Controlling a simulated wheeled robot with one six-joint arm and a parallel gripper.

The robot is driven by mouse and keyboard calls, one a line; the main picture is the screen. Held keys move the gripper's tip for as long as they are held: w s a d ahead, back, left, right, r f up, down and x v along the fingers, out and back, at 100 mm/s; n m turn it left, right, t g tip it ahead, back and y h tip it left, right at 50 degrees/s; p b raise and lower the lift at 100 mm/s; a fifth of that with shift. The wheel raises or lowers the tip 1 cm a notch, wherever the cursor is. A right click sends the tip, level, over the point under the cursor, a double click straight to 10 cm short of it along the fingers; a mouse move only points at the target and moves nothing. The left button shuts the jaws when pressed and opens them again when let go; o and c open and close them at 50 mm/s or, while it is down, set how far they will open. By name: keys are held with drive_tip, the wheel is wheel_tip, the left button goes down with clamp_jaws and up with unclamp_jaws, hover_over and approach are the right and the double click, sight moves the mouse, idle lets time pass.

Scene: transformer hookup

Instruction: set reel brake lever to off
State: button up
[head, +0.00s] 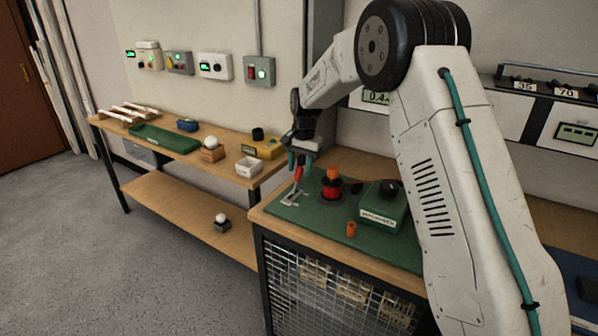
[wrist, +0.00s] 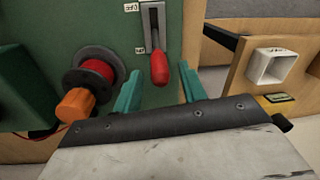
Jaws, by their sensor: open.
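The reel brake lever has a red handle (wrist: 160,68) on a grey slotted plate (wrist: 149,25). In the wrist view the handle lies toward the ON label (wrist: 140,50), away from the OFF label (wrist: 131,8). The lever also shows in the head view (head: 299,173), standing up from its plate on the green mat. My gripper (wrist: 159,88) is open, its teal fingers to either side of the handle's tip in the picture, with gaps visible. In the head view my gripper (head: 300,161) is just above the lever. I cannot tell whether the handle is between the fingers in depth.
A reel with red wire (wrist: 96,70) and an orange knob (wrist: 76,104) stand close beside the lever. A green box (head: 384,206) and a small orange part (head: 351,229) share the mat (head: 315,222). A wooden side bench (head: 185,151) holds a white box (head: 249,167).

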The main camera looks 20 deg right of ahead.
drive_tip(key=shift+f, duration=0.95)
clamp_jaws()
